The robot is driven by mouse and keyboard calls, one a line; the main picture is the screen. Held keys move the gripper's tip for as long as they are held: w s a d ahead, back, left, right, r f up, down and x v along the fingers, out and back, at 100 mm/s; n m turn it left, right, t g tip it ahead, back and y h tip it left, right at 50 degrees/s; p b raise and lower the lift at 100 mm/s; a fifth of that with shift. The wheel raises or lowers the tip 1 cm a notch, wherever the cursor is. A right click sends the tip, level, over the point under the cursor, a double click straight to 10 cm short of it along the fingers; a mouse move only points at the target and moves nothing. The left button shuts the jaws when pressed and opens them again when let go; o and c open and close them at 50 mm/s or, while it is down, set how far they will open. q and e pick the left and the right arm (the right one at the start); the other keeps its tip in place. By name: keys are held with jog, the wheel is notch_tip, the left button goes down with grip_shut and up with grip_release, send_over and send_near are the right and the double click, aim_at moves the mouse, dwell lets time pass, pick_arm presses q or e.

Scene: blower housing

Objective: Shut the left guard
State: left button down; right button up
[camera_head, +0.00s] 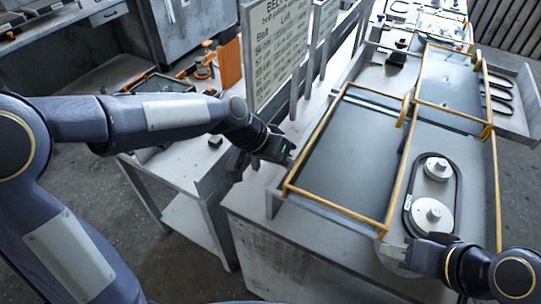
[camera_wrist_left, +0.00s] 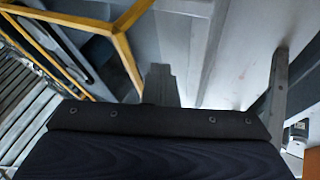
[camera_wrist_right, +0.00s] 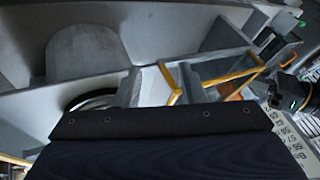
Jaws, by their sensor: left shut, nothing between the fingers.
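The left guard (camera_head: 345,150) is a dark flat panel in a yellow frame, in the head view. It lies folded out to the left of the bay that holds two pale pulleys (camera_head: 434,213) and a dark belt, so those are uncovered. My left gripper (camera_head: 290,154) is shut and empty at the guard's left outer edge; I cannot tell if it touches. The left wrist view shows its dark fingers (camera_wrist_left: 160,84) together, with a yellow frame (camera_wrist_left: 122,45) beyond. My right gripper (camera_head: 408,257) is low, by the front of the pulley bay; its fingers are not clear.
Another yellow-framed dark panel (camera_head: 447,77) lies farther back. A tray with belts (camera_head: 499,97) is at the right. A printed sign board (camera_head: 277,48) stands close behind my left gripper. A side table (camera_head: 182,160) stands at the left, with open floor before it.

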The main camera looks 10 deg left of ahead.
aim_at(379, 201)
pick_arm(q)
jog(key=s+d, duration=0.2)
jog(key=d, duration=0.4)
jog(key=s+d, duration=0.3)
jog(key=d, duration=0.3)
jog(key=s+d, duration=0.2)
jog(key=d, duration=0.5)
jog(key=shift+s+p, duration=0.35)
jog(key=shift+s, duration=0.05)
jog(key=shift+s+d, duration=0.15)
